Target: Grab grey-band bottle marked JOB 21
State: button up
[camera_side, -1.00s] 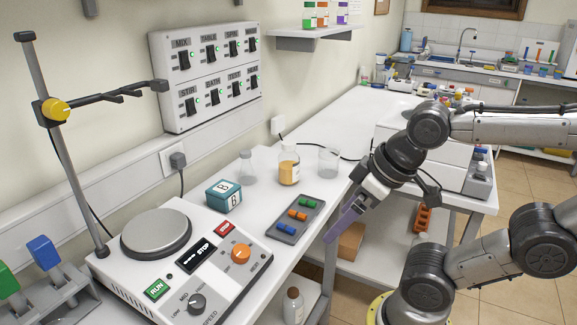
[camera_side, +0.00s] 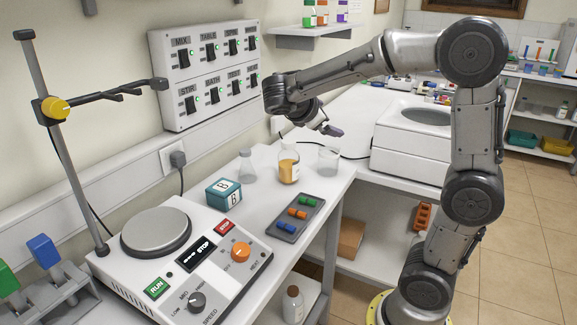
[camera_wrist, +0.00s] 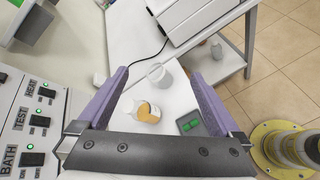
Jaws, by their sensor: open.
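A bottle with amber liquid and a pale upper part (camera_side: 289,163) stands on the white bench between a flask and a beaker. No JOB 21 marking or grey band can be read on it. It also shows in the wrist view (camera_wrist: 146,112), between and below my fingers. A whitish bottle (camera_side: 293,305) stands on the lower shelf; its marking is unreadable too. My gripper (camera_side: 332,130) is above and to the right of the amber bottle in the side view, tilted. In the wrist view its purple fingers (camera_wrist: 158,73) are spread wide with nothing held.
A clear flask (camera_side: 247,167) and a clear beaker (camera_side: 328,160) flank the amber bottle closely. A tray of coloured pieces (camera_side: 295,218), a teal box (camera_side: 223,195) and a hotplate stirrer (camera_side: 155,232) are nearer. A switch panel (camera_side: 205,75) is on the wall. A white machine (camera_side: 412,140) stands right.

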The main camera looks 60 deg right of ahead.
jog(key=w+d+f+n+h, duration=0.3)
jog(key=w+d+n+h, duration=0.1)
jog(key=w, duration=0.6)
jog(key=n+h, duration=0.2)
jog(key=n, duration=0.2)
send_over(283, 171)
jog(key=a, duration=0.2)
notch_tip(283, 171, down, 11)
jog(key=shift+y, duration=0.3)
jog(key=f, duration=0.7)
jog(key=shift+d+f, duration=0.25)
jog(key=shift+d, duration=0.05)
jog(key=shift+f, duration=0.85)
jog(key=shift+d+f, duration=0.15)
jog(key=shift+d, duration=1.1)
jog(key=shift+d+f, duration=0.15)
jog(key=shift+d, duration=1.1)
jog(key=shift+r, duration=0.1)
grip_shut()
